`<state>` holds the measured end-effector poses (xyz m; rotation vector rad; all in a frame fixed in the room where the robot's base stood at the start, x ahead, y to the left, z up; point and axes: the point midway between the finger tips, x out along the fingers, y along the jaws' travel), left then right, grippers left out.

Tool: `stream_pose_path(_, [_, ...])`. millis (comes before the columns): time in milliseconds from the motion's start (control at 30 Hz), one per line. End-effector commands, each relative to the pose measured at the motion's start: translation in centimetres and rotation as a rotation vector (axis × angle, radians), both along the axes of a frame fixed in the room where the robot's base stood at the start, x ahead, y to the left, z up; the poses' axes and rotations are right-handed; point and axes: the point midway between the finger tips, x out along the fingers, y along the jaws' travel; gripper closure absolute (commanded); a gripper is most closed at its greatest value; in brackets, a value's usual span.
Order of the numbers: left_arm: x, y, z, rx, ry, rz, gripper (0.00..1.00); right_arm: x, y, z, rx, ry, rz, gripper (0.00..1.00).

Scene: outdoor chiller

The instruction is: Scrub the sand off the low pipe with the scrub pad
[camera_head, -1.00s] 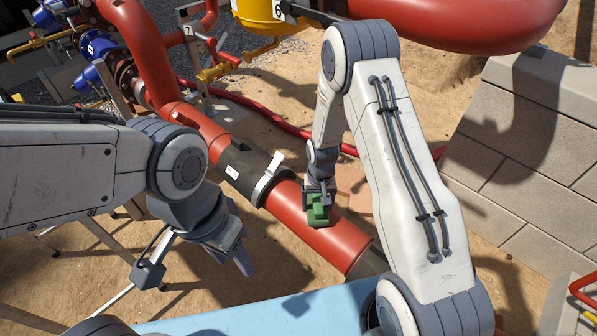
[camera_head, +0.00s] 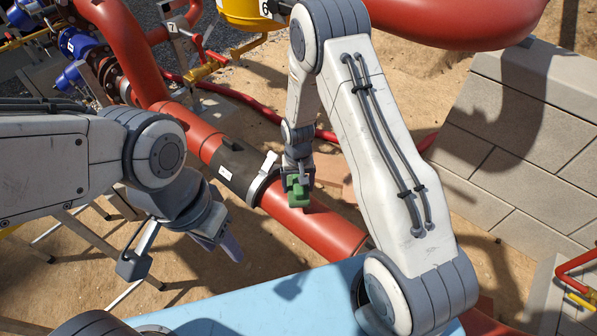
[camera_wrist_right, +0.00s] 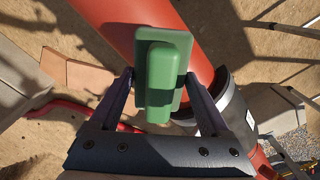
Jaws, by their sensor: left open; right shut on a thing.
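The low pipe (camera_head: 320,228) is a red pipe running diagonally near the ground, with a black sleeve and a grey clamp (camera_head: 264,180) along it. The scrub pad (camera_head: 299,194) is a green block. My right gripper (camera_head: 297,180) is shut on it and holds it over the pipe, just right of the clamp. I cannot tell whether the pad touches the pipe. In the right wrist view the pad (camera_wrist_right: 160,70) sits between both fingers and hides part of the pipe (camera_wrist_right: 112,25). No sand shows clearly on the pipe. My left gripper (camera_head: 184,258) is open and empty, left of the pipe.
A block wall (camera_head: 520,140) stands at the right. A large red pipe (camera_head: 450,20) and a yellow vessel (camera_head: 245,12) are at the top. Blue valve parts (camera_head: 75,50) are at the upper left. A thin red hose (camera_head: 250,110) lies on the sandy ground behind the low pipe.

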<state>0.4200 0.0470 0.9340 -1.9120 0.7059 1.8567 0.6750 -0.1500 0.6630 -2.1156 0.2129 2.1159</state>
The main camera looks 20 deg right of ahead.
Motion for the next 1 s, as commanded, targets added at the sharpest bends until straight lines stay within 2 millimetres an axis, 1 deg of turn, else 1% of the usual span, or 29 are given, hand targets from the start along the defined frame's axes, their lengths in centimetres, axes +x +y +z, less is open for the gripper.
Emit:
stream_pose_path(33, [0.0, 0.0, 0.8, 0.000, 0.000, 0.000, 0.51, 0.0, 0.0, 0.9, 0.000, -0.001, -0.001, 0.64])
stream_pose_path(300, [0.0, 0.0, 2.8, 0.000, 0.000, 0.000, 0.51, 0.0, -0.1, 3.3, 0.000, 0.000, -0.002, 0.64])
stream_pose_path(400, [0.0, 0.0, 3.3, 0.000, 0.000, 0.000, 0.51, -0.1, -0.2, 3.9, 0.000, 0.000, -0.003, 0.64])
stream_pose_path(1000, [0.0, 0.0, 3.3, 0.000, 0.000, 0.000, 0.51, -0.1, -0.3, 4.0, 0.000, 0.000, -0.002, 0.64])
